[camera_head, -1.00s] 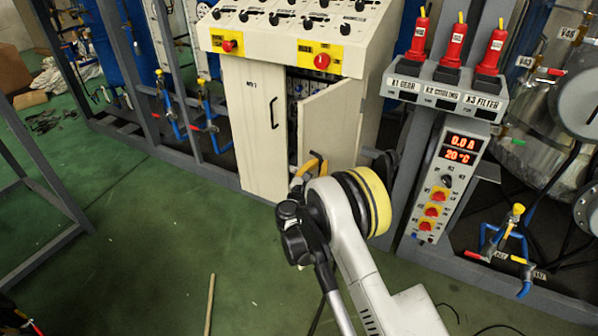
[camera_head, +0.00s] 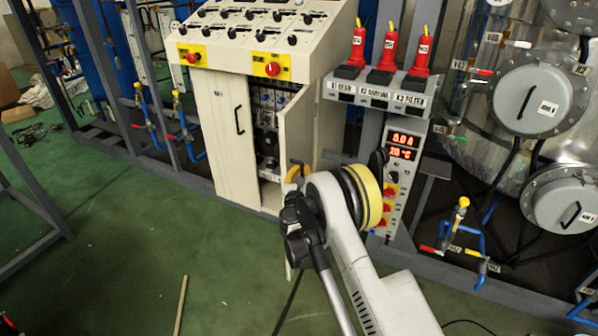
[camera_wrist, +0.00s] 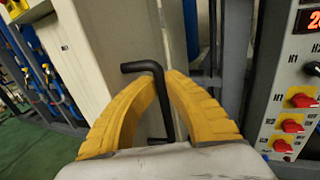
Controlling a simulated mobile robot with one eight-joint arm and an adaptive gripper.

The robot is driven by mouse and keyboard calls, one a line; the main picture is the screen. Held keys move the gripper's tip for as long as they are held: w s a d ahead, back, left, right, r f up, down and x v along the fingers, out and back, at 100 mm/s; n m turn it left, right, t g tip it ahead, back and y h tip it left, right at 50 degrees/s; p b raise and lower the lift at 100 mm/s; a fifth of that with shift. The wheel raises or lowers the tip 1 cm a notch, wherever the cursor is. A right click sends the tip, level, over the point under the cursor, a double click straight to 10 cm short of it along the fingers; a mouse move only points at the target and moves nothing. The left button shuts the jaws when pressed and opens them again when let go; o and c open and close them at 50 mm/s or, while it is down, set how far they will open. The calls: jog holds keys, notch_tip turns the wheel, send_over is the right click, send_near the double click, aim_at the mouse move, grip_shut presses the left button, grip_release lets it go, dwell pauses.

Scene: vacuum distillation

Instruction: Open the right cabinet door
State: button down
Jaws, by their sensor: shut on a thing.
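The right cabinet door (camera_head: 297,124) stands well open in the head view, swung out to the right. The cabinet's inside (camera_head: 266,120), with rows of electrical parts, shows beside it. The left door (camera_head: 228,135) is shut and has a black handle. In the wrist view, the yellow fingers of my gripper (camera_wrist: 164,88) are shut around the black handle (camera_wrist: 146,67) of the right door (camera_wrist: 80,60). In the head view, my arm hides most of the gripper (camera_head: 297,170) and the right door's handle.
The control panel (camera_head: 265,25) with knobs sits above the doors. To the right stands a grey box with a red display (camera_head: 404,145) and red switches, close to my arm. Valves (camera_head: 463,215) and a metal vessel are farther right. Green floor on the left is mostly clear.

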jog(key=c, duration=1.5)
grip_release()
jog(key=shift+o, duration=0.2)
jog(key=shift+s, duration=0.1)
jog(key=v, duration=0.7)
jog(key=shift+s, duration=0.25)
jog(key=shift+a, duration=0.1)
